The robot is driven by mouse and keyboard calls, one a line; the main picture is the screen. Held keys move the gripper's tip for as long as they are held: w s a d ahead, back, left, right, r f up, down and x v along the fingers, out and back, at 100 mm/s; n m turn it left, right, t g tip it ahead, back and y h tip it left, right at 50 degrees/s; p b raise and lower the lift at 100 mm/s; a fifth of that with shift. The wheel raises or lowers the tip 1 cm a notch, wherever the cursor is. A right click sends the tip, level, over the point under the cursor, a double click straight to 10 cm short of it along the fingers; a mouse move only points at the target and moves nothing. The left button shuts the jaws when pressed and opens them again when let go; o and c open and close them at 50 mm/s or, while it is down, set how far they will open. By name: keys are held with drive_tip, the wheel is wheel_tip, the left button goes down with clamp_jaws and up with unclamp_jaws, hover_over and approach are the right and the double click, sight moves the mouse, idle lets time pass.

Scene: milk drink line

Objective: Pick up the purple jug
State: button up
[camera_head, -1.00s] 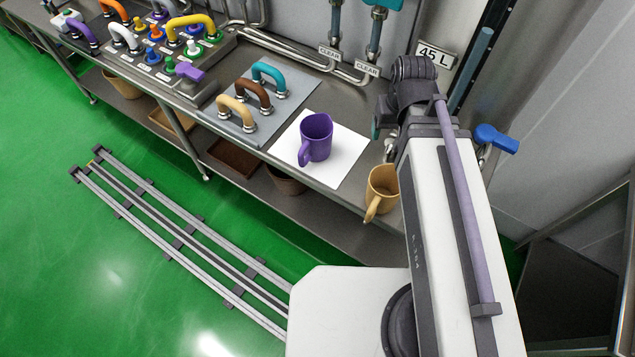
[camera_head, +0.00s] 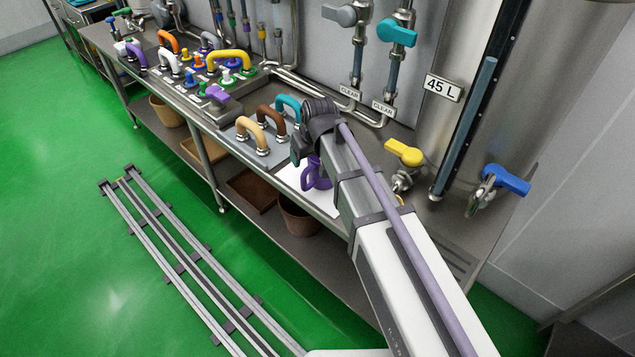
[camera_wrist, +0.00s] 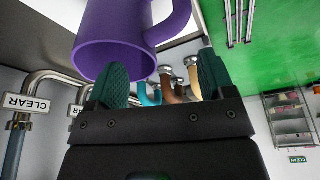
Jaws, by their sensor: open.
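The purple jug (camera_head: 317,178) stands on a white sheet (camera_head: 303,194) on the steel counter, partly hidden behind my arm in the head view. In the wrist view the jug (camera_wrist: 112,40) is large and close, just beyond the fingers, with its handle (camera_wrist: 172,24) toward the right. My gripper (camera_wrist: 160,78) is open, its two green fingertips apart with nothing between them. The jug's wall appears in front of the left fingertip, and I cannot tell whether they touch.
Tan, brown and teal handles (camera_head: 250,135) stand on a plate left of the jug. Yellow (camera_head: 404,153) and blue (camera_head: 505,180) valve levers are to the right. Pipes run along the back wall. Bins sit on the lower shelf.

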drive_tip(key=shift+f, duration=0.3)
drive_tip(key=b+x, duration=0.5)
drive_tip(key=shift+f, duration=0.2)
drive_tip(key=shift+r, duration=0.25)
clamp_jaws()
wheel_tip(320, 180, up, 10)
drive_tip(key=p, duration=1)
drive_tip(key=shift+p, duration=0.3)
